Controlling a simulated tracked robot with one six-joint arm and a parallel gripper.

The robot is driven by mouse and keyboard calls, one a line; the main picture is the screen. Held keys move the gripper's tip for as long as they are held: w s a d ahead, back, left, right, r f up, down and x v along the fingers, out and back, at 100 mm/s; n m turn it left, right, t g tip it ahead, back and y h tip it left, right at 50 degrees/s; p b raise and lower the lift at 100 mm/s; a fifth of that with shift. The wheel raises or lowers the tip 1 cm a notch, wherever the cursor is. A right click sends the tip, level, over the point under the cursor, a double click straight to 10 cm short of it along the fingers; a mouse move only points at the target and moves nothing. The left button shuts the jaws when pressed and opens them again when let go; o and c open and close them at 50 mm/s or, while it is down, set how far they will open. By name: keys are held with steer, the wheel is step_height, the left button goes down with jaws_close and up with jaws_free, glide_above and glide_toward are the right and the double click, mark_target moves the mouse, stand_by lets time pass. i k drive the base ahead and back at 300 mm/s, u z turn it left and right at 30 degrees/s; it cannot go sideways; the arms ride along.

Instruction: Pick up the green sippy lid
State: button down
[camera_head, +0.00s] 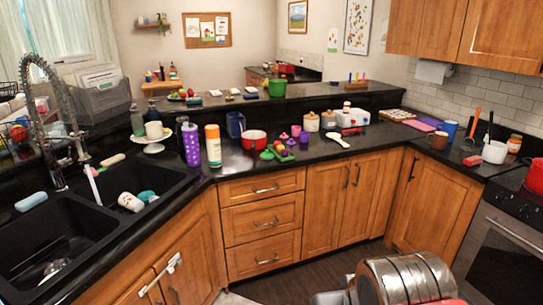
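A small green piece (267,155), which looks like the sippy lid, lies on the black counter just in front of the red bowl (253,140). A purple piece (284,153) lies close at its right, and a tray of small colourful items (299,142) is behind that. The green piece is small in this view, so its exact shape is hard to tell. My gripper cannot be made out. Only a rounded metal part of my own body shows at the bottom right, well apart from the counter items.
A white-and-orange bottle (213,146) and a purple bottle (191,144) stand left of the red bowl. A white spoon rest (338,140) lies to the right. The double sink (110,215) is at left. The counter's front edge before the green piece is clear.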

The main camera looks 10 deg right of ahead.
mark_target(266, 155)
steer(key=z, duration=0.15)
steer(key=i, duration=1.55)
steer(key=u, duration=0.75)
steer(key=i, duration=0.9)
steer(key=u, duration=0.45)
